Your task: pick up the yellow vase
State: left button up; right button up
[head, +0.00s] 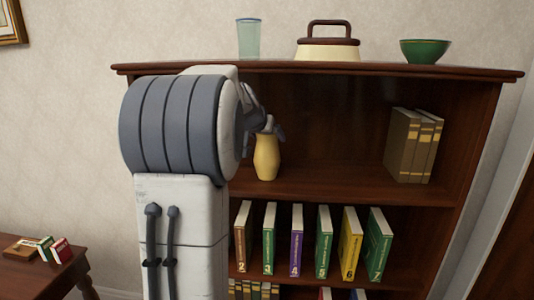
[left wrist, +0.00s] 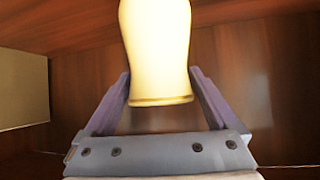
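The yellow vase (head: 266,158) is upright at the upper shelf of the bookcase; I cannot tell whether its base touches the board. My left gripper (head: 272,128) is at the top of the vase, partly hidden behind my own arm in the head view. In the left wrist view the vase (left wrist: 158,50) looks pale yellow and lies between the two fingers (left wrist: 160,82), with its rimmed end towards the gripper. Both fingertips meet the sides of the vase with no visible gap. My right gripper is not in view.
Brown books (head: 408,145) stand at the right of the same shelf. Numbered books (head: 296,240) fill the shelf below. A glass (head: 249,38), a lidded pot (head: 328,48) and a green bowl (head: 425,51) are on top. The shelf between vase and brown books is clear.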

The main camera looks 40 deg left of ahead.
pick_arm(q)
jog(key=c, duration=1)
grip_shut()
jog(key=shift+r, duration=0.1)
